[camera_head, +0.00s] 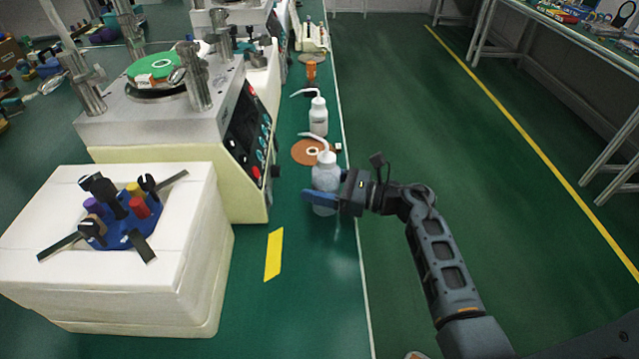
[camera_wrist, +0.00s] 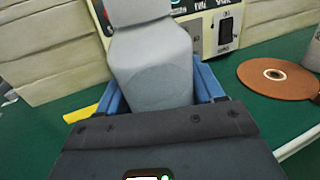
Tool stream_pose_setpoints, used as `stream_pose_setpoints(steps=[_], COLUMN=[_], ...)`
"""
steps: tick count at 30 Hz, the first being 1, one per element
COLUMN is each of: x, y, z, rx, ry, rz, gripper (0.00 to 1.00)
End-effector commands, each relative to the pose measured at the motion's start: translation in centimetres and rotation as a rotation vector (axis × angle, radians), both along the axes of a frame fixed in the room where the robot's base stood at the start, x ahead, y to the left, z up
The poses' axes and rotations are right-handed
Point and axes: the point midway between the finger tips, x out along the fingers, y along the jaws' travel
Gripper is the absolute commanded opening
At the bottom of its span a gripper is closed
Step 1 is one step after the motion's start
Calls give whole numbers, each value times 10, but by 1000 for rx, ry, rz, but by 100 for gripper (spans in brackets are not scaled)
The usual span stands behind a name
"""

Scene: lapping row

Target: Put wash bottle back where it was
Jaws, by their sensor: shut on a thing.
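A white wash bottle (camera_head: 326,172) with a bent spout is between the blue fingers of my gripper (camera_head: 322,197), near the right edge of the green bench. In the wrist view the bottle (camera_wrist: 152,62) stands between the two blue fingers (camera_wrist: 160,97), which are shut on its body. The bottle looks upright in the head view. I cannot tell whether its base touches the bench. A second white wash bottle (camera_head: 318,117) stands farther back on the bench.
A copper-coloured disc (camera_head: 308,152) lies just behind the held bottle. A lapping machine (camera_head: 170,120) and a white block with a blue tool holder (camera_head: 150,270) stand to the left. A yellow strip (camera_head: 273,254) marks clear bench in front. An orange-topped item (camera_head: 311,70) stands farther back.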

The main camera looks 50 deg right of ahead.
Motion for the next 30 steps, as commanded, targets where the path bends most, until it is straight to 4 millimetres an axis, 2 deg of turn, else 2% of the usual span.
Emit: stream_pose_setpoints(steps=[14, 15, 22, 30], x=[0, 0, 0, 0], y=[0, 0, 0, 0], z=[-8, -7, -7, -5], rx=[-1, -1, -1, -1], ry=[-3, -1, -1, -1], rz=[1, 0, 0, 0], gripper=[25, 70, 92, 93])
